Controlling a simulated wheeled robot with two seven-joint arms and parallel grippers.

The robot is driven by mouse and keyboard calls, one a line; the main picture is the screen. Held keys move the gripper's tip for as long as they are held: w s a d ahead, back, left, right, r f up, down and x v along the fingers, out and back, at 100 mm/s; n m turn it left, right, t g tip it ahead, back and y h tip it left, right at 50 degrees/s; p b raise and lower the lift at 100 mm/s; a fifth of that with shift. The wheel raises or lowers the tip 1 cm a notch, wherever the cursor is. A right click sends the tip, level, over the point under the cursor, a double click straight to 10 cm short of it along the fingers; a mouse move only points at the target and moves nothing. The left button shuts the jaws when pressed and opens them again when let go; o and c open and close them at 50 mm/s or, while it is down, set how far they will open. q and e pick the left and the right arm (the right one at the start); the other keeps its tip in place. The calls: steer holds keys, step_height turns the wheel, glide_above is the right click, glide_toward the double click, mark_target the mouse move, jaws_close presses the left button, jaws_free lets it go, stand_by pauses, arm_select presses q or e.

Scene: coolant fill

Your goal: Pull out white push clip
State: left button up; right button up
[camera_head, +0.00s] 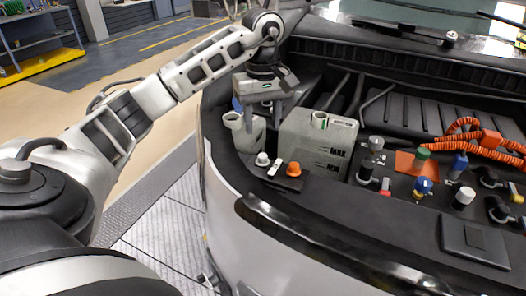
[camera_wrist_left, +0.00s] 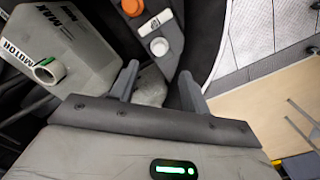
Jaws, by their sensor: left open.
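A small white push clip (camera_head: 262,159) sits on a dark bracket (camera_head: 282,181) at the car's front edge, and also shows in the left wrist view (camera_wrist_left: 158,46). An orange clip (camera_head: 293,169) is on the same bracket, to its right in the head view, with a white label (camera_head: 275,167) between them. My left gripper (camera_head: 262,112) is open, above and behind the white clip. In the left wrist view its two fingers (camera_wrist_left: 158,82) are apart with nothing held between them, and the clip is beyond the fingertips. My right gripper is not in view.
A pale reservoir (camera_head: 245,134) with an open neck stands below my left gripper. A larger marked coolant tank (camera_head: 318,138) is to its right. Several caps, hoses and an orange cable (camera_head: 470,138) fill the engine bay on the right. Floor left of the car is clear.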

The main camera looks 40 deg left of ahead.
mark_target(263, 155)
arm_select(q)
step_height(263, 155, down, 9)
steer(key=shift+r, duration=0.1)
stand_by(0.4)
jaws_close()
steer(key=c, duration=0.9)
jaws_free()
steer(key=shift+r+p, duration=0.15)
steer(key=shift+p, duration=0.25)
steer(key=shift+r, duration=0.15)
steer(key=shift+r+p, duration=1.5)
steer(key=shift+r, duration=0.55)
